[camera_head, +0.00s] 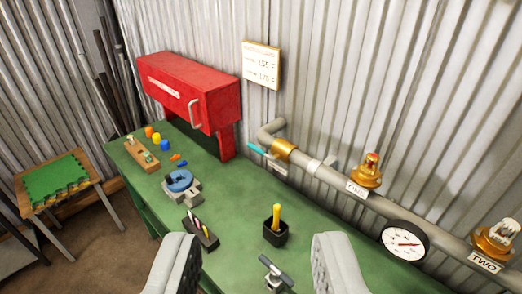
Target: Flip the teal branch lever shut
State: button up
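The teal branch lever (263,150) sits by a brass valve body (285,149) near the left end of the grey pipe (335,180). It is a thin bar sticking out to the left of the valve, roughly along the pipe run. My gripper (252,278) shows at the bottom, its two grey fingers wide apart with nothing held between them. It is well in front of the lever and not touching it. The small metal item with a dark bar (274,272) shows between the fingers, farther off on the bench.
The green bench (310,225) holds a black cup with a yellow handle (275,228), a tool rack (201,232) and a blue-topped vise (182,184). A red cabinet (190,90) stands behind. A gauge (404,241) and outlets (368,172) line the pipe.

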aim_at(272, 159)
jog(key=u, duration=0.05)
jog(key=k, duration=1.3)
jog(key=u, duration=0.5)
jog(key=i, duration=1.65)
jog(key=z, duration=0.35)
jog(key=i, duration=0.7)
jog(key=z, duration=0.5)
